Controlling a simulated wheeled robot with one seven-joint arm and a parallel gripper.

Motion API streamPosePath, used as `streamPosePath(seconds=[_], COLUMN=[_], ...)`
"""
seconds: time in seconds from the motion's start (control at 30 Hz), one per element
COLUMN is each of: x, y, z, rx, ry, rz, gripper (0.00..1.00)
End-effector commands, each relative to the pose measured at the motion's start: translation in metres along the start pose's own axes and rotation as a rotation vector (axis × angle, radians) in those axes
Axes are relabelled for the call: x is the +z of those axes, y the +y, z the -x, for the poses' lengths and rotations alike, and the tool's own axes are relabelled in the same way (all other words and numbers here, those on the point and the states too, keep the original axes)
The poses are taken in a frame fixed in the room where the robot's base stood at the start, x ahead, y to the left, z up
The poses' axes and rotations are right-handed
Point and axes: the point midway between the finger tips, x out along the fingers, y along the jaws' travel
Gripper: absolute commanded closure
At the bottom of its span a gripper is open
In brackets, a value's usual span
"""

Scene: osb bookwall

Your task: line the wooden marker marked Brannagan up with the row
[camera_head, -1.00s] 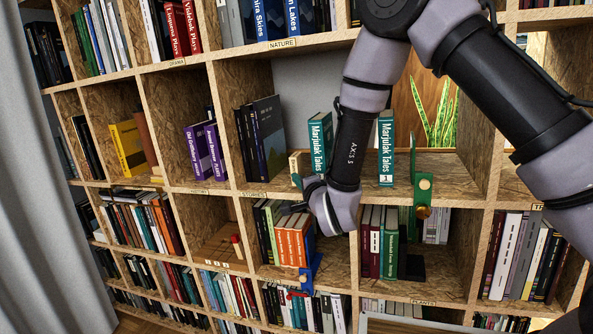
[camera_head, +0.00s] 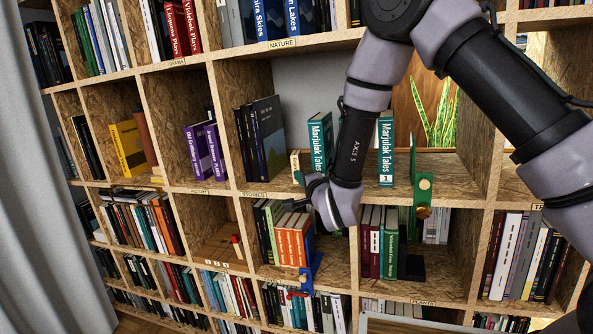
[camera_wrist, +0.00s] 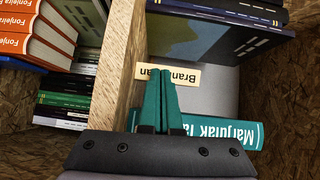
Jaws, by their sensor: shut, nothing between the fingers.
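The cream wooden marker (camera_wrist: 182,77), with "Brannagan" partly readable upside down, stands between dark books (camera_wrist: 215,40) and a teal Marjulak Tales volume (camera_wrist: 200,133) in the wrist view. In the head view the marker (camera_head: 295,161) shows as a narrow pale piece left of the Marjulak Tales volume (camera_head: 319,142). My gripper (camera_wrist: 158,72) is shut and empty, its teal fingertips at the marker's face, close to the lettering's left part. I cannot tell whether they touch. The fingers cover some of the lettering.
The compartment's wooden divider (camera_wrist: 118,50) runs close left of my fingers in the wrist view. A second Marjulak Tales volume (camera_head: 386,150) and a green bookend (camera_head: 422,200) stand to the right.

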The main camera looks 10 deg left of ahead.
Motion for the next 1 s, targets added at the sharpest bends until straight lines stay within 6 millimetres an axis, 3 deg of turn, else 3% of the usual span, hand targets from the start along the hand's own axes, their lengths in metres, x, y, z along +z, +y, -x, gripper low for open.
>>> streamPosePath(seconds=[0.57, 0.87, 1.0], x=[0.029, 0.029, 0.015], y=[0.0, -0.001, -0.016], z=[0.034, 0.035, 0.031], rx=[0.0, 0.0, 0.015], ry=[0.0, 0.0, 0.011], rz=[-0.001, 0.0, 0.041], gripper=[1.0, 1.0, 1.0])
